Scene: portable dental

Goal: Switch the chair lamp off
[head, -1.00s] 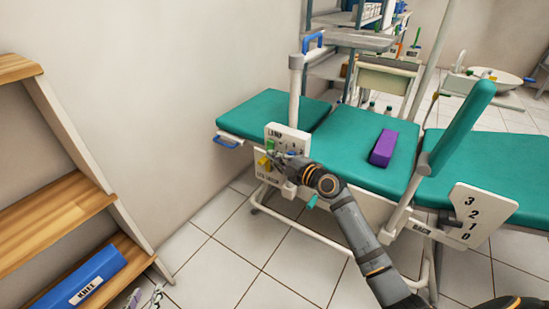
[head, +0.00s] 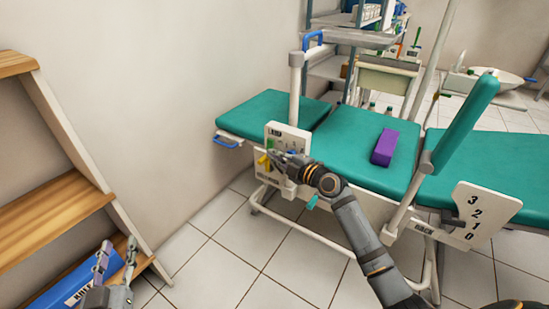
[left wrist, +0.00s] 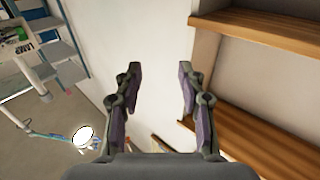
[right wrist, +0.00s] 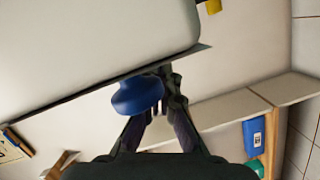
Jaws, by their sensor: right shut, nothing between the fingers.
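A white panel (head: 283,131) labelled LAMP is on the side of the teal chair (head: 256,114), with a green part and a yellow part (head: 262,159) near its left edge. My right gripper (head: 273,156) is shut and empty in front of the panel, hiding part of it. In the right wrist view its fingers (right wrist: 165,100) are beside a blue knob (right wrist: 136,96); I cannot tell whether they touch it. My left gripper (head: 115,268) is open and empty at the lower left, by the shelf. A bright white round lamp head (left wrist: 84,137) shows in the left wrist view and looks lit.
A wooden shelf (head: 50,225) with a blue KNEE box (head: 60,297) stands at the left. A purple block (head: 384,147) lies on the chair seat. A white plate with numbers (head: 470,212) is at the right. The tiled floor (head: 215,265) between shelf and chair is clear.

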